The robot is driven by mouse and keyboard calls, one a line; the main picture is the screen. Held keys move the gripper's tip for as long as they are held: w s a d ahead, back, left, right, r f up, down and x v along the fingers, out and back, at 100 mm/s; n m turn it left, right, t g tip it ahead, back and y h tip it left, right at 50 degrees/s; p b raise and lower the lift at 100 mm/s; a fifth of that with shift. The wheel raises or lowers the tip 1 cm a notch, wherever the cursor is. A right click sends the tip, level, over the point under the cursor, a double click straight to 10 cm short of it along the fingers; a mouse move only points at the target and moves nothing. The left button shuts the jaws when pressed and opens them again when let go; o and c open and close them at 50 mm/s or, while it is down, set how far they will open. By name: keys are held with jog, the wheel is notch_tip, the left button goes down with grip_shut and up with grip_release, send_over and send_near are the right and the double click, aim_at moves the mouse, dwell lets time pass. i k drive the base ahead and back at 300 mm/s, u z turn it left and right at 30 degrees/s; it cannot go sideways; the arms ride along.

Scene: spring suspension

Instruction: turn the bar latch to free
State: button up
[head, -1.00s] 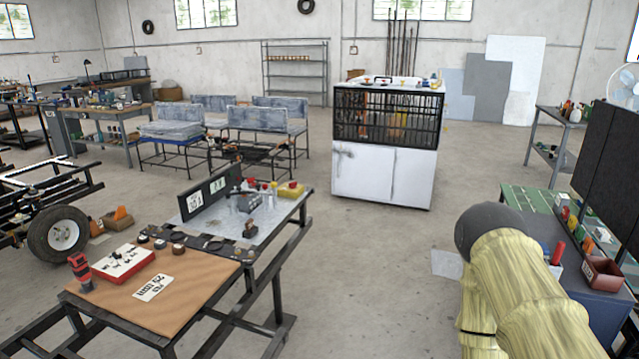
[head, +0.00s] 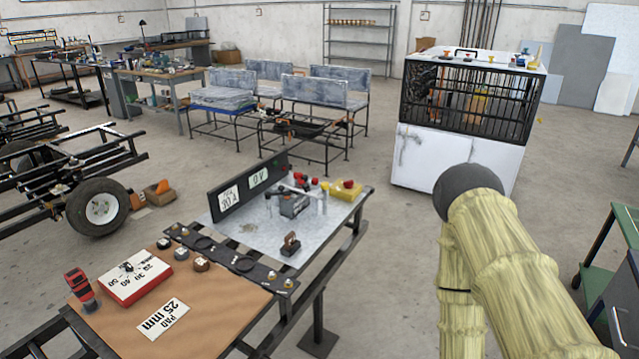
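A white cabinet (head: 455,160) with a dark mesh cage on top stands at the back right of the head view. A small grey fitting (head: 404,146) sits at the upper left of its white front. It looks like a bar or handle, but it is too small to tell whether it is the bar latch or how it is turned. No other latch can be made out. My gripper is out of view.
A workbench (head: 215,305) with a red box (head: 135,283), small parts and a dark display panel (head: 248,188) stands at the front left. A wheeled frame (head: 60,180) is at the left. A green-topped cart (head: 610,250) is at the right edge. Bare floor (head: 375,230) lies before the cabinet.

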aim_at(323, 186)
jog(key=u, duration=0.25)
jog(key=k, duration=0.35)
jog(key=z, duration=0.95)
jog(key=i, duration=1.4)
jog(key=u, duration=0.9)
